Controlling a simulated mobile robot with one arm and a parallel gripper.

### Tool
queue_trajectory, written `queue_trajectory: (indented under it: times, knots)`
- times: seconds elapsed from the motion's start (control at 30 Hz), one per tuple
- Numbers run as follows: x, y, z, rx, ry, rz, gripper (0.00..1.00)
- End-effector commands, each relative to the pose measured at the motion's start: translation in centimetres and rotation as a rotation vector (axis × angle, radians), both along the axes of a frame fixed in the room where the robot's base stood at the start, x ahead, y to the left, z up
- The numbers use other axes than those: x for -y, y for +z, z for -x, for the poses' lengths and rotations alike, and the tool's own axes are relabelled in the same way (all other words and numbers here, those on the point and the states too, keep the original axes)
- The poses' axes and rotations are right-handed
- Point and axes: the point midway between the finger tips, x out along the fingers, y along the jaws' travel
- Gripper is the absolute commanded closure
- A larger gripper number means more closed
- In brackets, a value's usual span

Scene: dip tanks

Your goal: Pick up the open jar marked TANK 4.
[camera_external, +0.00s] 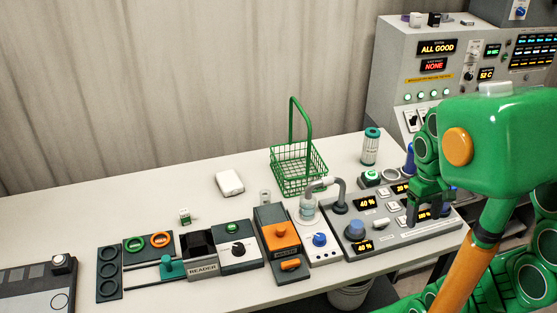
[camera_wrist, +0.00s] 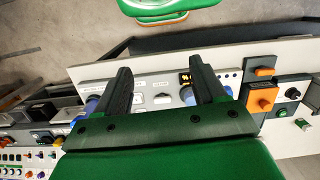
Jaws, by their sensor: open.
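I cannot read a TANK 4 mark on any jar in either view. A small clear open-looking container (camera_external: 265,197) stands on the table behind the orange-topped unit, in front of the green wire basket. A small white and green item (camera_external: 185,216) stands further left; its mark is too small to read. My gripper (camera_external: 428,212) is over the right part of the grey control panel, far to the right of both. In the wrist view my gripper (camera_wrist: 162,70) is open, with nothing between its two dark fingers.
The green wire basket (camera_external: 298,168) with a tall handle stands mid-table. A white and teal cylinder (camera_external: 370,146) stands behind the control panel (camera_external: 385,240). A white block (camera_external: 229,183) lies left of the basket. Several units line the front edge. The back left of the table is clear.

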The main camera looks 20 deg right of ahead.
Motion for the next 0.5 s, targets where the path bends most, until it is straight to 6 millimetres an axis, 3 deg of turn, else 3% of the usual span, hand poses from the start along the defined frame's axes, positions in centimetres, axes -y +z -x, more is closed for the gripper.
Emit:
queue_trajectory:
  times: [0.27,0.5]
  knots:
    - [-0.9,1.2,-3.5,0.007,0.204,-0.025,0.3]
    - [-2.5,2.7,-8.4,0.019,0.48,-0.059,0.3]
